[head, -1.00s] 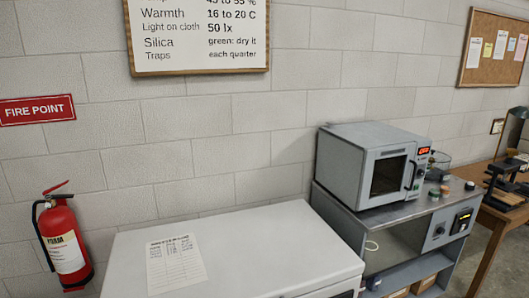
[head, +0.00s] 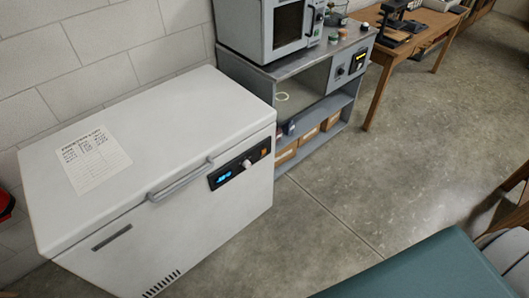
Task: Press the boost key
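No key can be read as the boost key at this size. A white chest freezer (head: 110,190) stands at the left with its lid shut. Its front has a dark control panel (head: 238,165) with a lit blue display (head: 224,177), a pale knob (head: 246,164) and a small orange square (head: 264,152) at the right end. A second panel (head: 350,68) with a knob and a lit yellow display is on the grey bench. Neither of my grippers is in view.
A paper sheet (head: 93,158) lies on the freezer lid. An oven (head: 268,25) stands on the grey bench (head: 322,55), with boxes on its lower shelf. A teal surface (head: 425,270) fills the bottom right. The concrete floor (head: 350,190) between is clear.

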